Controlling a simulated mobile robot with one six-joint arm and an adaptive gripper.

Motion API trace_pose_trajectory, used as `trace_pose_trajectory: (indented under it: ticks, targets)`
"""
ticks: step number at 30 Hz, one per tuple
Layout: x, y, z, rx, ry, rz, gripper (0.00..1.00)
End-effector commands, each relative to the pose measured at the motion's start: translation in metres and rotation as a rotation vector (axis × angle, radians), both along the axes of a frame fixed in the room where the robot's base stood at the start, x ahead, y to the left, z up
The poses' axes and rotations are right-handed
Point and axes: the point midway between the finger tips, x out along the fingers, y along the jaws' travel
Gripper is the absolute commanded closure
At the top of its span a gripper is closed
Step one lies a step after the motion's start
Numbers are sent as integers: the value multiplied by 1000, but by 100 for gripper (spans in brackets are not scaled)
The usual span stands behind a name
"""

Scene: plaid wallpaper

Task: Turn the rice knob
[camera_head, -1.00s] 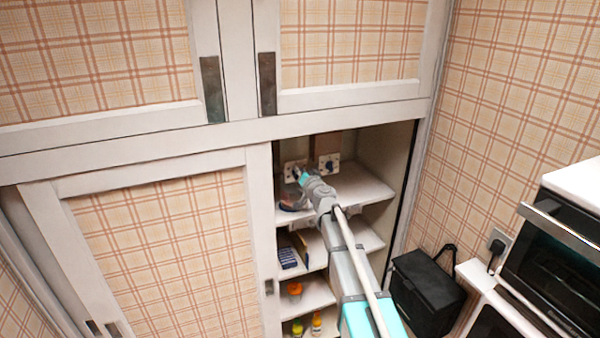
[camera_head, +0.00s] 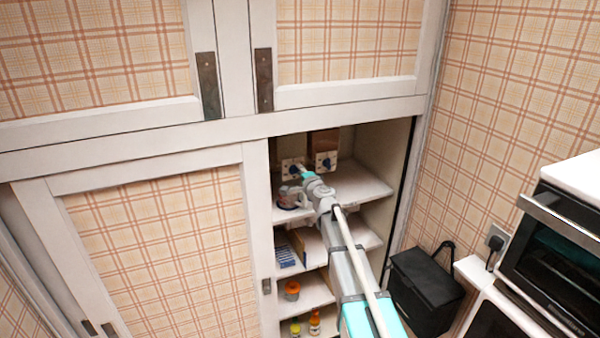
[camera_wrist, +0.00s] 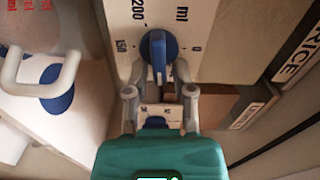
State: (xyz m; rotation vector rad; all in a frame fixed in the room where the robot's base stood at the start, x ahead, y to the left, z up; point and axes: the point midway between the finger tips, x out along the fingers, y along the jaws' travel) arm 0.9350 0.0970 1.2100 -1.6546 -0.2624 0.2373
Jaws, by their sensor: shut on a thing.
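Two white dial panels with blue knobs stand on the cupboard's top shelf. In the head view, the left panel (camera_head: 288,166) is at my gripper's tip, and the right panel's knob (camera_head: 326,163) is clear of it. In the wrist view, a large blue knob (camera_wrist: 158,52) sits on a scale reading 0, 150 and 200 ml. My gripper (camera_wrist: 160,92), also in the head view (camera_head: 306,177), is shut on a blue knob; its fingers partly hide the contact. A RICE label (camera_wrist: 300,48) is on a container at right.
A mug (camera_head: 289,199) stands left of my gripper; its handle (camera_wrist: 68,72) is close in the wrist view. Shelves below hold boxes, jars and bottles. The cupboard side wall is at right. A black bin (camera_head: 428,288) and oven stand outside.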

Motion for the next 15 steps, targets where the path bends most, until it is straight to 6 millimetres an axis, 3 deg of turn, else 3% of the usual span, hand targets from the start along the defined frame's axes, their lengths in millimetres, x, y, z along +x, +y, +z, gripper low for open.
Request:
trace_pose_trajectory:
  ticks: [15]
  targets:
    - [-1, 1, -8, 446, 145, 1, 100]
